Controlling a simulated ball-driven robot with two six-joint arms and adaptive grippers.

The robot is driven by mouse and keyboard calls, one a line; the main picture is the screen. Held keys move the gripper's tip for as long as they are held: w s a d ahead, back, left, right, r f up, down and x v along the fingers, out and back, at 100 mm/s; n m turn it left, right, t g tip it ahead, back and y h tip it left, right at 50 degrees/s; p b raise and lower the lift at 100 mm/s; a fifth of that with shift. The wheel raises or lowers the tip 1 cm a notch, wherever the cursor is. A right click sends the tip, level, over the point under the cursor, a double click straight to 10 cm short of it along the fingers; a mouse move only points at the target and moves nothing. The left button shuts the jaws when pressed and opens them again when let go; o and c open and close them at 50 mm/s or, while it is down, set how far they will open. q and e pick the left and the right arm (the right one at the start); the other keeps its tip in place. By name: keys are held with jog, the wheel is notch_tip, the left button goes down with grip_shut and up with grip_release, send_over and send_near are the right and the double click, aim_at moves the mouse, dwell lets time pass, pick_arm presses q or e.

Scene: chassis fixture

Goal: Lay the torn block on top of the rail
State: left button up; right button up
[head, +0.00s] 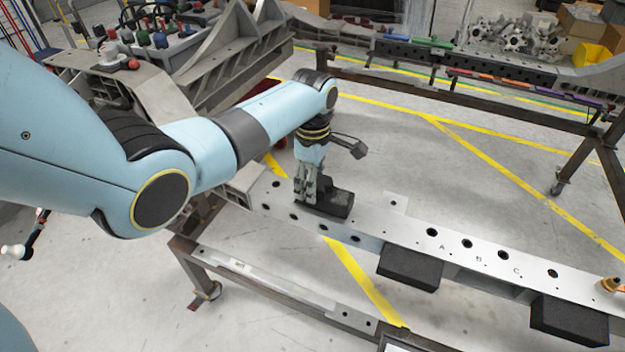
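The rail (375,222) is a long pale metal beam with round holes and the letters A, B and C, running from the middle to the lower right. A dark block (338,207) lies on top of the rail near its left end; I cannot make out whether it is torn. My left gripper (308,198) points down at the left part of this block, and its fingers overlap it in the picture. Whether they are closed on it is not clear. Two more black blocks, one near the middle (410,268) and one at the right (568,320), sit at the rail's front side, below its top. My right gripper is not in view.
A brown steel frame (195,262) supports the rail. A copper-coloured fitting (610,285) stands at the rail's right end. Large grey castings (220,60) stand at the back left. A second rack (450,88) with coloured parts stands behind. The rail top around the letters is clear.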

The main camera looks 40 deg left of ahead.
pick_arm(q)
jog(key=shift+o, duration=1)
jog(key=shift+r, duration=0.1)
jog(key=shift+r, duration=0.2)
notch_tip(320, 180, up, 12)
jog(key=p, duration=0.1)
jog(key=shift+f+p, duration=0.2)
jog(key=shift+p, duration=0.2)
